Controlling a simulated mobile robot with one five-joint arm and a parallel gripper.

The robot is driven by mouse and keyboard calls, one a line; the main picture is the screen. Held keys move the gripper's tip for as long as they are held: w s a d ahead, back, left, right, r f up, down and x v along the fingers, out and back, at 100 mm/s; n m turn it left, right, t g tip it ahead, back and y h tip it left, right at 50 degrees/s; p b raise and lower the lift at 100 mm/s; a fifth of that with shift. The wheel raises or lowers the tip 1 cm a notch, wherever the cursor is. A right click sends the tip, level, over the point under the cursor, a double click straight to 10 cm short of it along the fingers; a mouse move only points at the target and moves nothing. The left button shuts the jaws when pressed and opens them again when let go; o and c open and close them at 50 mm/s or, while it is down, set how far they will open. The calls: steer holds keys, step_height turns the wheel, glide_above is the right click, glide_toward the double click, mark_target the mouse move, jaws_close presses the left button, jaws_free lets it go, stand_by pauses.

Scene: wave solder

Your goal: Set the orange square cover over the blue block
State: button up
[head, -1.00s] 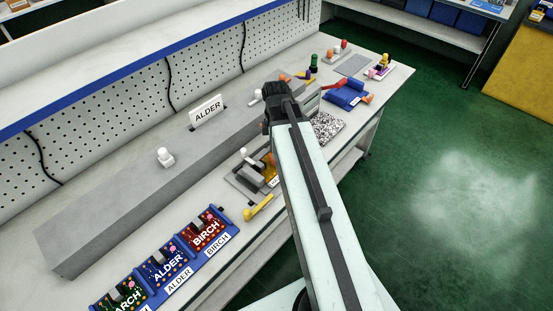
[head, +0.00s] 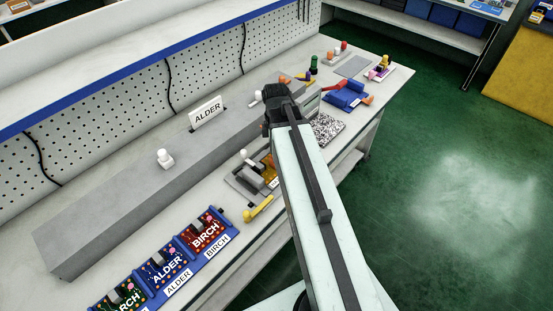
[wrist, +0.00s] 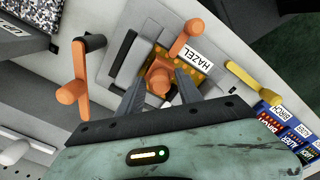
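In the wrist view, an orange piece with a rounded top (wrist: 159,78) sits over the amber HAZEL board; it looks like the orange cover, though its square outline is not clear. My gripper (wrist: 161,82) points down at it, one finger on each side. The fingers are apart, and narrow gaps seem to show beside the orange piece. I cannot make out the blue block on this board; it may be hidden under the orange piece or the fingers. In the head view my arm hides the gripper's fingertips.
The grey fixture (wrist: 123,62) holds the HAZEL board. An orange lever with a black grip (wrist: 80,80), another orange handle (wrist: 184,38) and a yellow handle (wrist: 253,80) stand around it. Blue holders with labelled boards (head: 168,266) lie at the bench's near end.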

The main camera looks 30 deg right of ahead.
stand_by(0.3)
step_height(320, 180, up, 8)
steer(key=p, duration=0.8)
steer(key=shift+f, duration=0.1)
steer(key=s+a+m, duration=0.2)
steer(key=a+m, duration=1.1)
steer(key=a, duration=0.2)
